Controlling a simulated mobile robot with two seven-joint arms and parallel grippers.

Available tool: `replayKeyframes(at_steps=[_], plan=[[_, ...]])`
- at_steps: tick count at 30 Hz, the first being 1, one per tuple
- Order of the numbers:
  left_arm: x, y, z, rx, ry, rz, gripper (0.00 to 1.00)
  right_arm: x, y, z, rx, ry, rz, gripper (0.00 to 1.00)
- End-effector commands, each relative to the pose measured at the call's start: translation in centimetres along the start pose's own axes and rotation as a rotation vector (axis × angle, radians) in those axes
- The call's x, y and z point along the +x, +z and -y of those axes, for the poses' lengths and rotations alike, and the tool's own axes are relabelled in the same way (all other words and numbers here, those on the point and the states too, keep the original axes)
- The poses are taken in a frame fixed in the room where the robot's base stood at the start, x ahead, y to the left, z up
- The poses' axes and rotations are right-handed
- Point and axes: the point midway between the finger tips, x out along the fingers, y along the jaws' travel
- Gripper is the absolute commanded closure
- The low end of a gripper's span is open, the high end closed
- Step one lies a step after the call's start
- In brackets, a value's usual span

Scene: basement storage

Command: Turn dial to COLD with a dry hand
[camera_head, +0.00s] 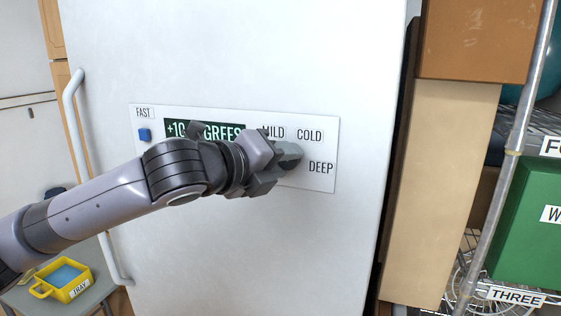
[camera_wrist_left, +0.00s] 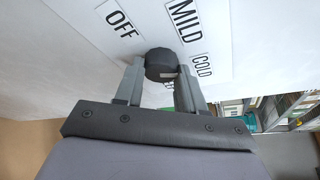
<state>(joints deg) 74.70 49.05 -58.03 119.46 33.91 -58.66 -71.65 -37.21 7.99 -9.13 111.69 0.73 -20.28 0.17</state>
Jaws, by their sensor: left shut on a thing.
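The dial (camera_wrist_left: 161,62) is a dark round knob on the white control panel (camera_head: 326,150) of a white door. My left gripper (camera_head: 285,160) is shut on the dial, with one finger on each side of it in the left wrist view (camera_wrist_left: 160,85). A small pale mark shows on the dial's rim; which label it points to I cannot tell. The COLD label (camera_head: 309,134) sits above right of the gripper, and MILD (camera_head: 273,131) is partly hidden. DEEP (camera_head: 321,167) lies to the right. OFF (camera_wrist_left: 120,23) shows only in the left wrist view.
A blue button (camera_head: 144,135) sits under FAST. A yellow tray (camera_head: 85,287) with blue contents stands on a small table at lower left. A white handle (camera_head: 74,130) runs down the door's left. Shelving with a green box (camera_head: 530,220) is right.

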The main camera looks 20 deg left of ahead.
Motion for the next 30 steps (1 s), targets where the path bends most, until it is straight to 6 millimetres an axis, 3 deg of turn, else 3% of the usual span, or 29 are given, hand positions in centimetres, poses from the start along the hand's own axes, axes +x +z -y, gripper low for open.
replayKeyframes(at_steps=[12,29,30], plan=[[0.04,-0.11,0.07,0.187,0.078,-0.002,0.91,0.00,0.01,0.00,0.000,0.000,0.000,0.01],[0.04,-0.10,0.07,0.216,0.090,-0.001,0.91,0.00,0.02,0.00,0.000,0.000,0.000,0.01],[0.04,-0.11,0.07,0.216,0.090,-0.001,0.58,0.00,0.02,0.00,0.000,0.000,0.000,0.01]])
